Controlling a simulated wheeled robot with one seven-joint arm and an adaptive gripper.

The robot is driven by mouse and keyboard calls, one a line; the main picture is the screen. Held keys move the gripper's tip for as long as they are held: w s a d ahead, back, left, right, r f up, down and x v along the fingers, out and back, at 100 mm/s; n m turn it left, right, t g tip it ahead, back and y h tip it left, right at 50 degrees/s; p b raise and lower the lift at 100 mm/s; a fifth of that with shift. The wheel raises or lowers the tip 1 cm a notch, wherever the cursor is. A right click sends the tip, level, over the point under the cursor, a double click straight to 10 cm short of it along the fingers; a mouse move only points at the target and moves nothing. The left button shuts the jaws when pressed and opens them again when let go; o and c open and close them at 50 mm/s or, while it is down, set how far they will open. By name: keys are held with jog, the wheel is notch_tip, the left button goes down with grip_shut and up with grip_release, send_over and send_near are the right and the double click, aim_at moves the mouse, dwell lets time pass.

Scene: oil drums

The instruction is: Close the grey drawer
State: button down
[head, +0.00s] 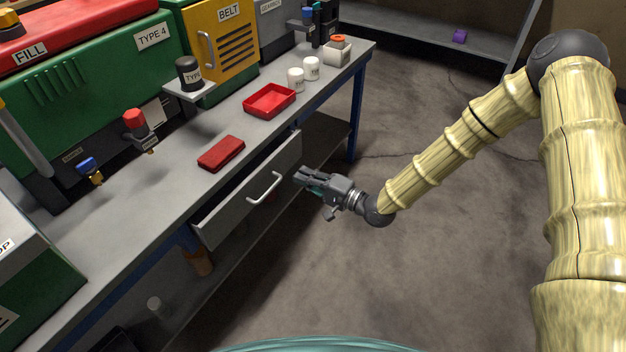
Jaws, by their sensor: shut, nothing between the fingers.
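The grey drawer (228,203) sits under the workbench top in the head view, with a pale bar handle (264,187) on its front. It stands slightly out from the bench, with a dark gap along its top edge. My gripper (298,176) is shut and empty. In the picture it is just right of the handle, near the drawer's right end. I see a gap between fingers and handle in the picture, but cannot tell the exact depth between them. The drawer's inside is mostly hidden.
On the bench (180,178) are a red block (221,153), a red tray (269,101) and white cups (296,80). Green and yellow machines stand behind. A lower shelf (285,190) runs below the drawer. The floor (400,270) right of the bench is clear.

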aim_at(271, 161)
jog(key=x, duration=0.9)
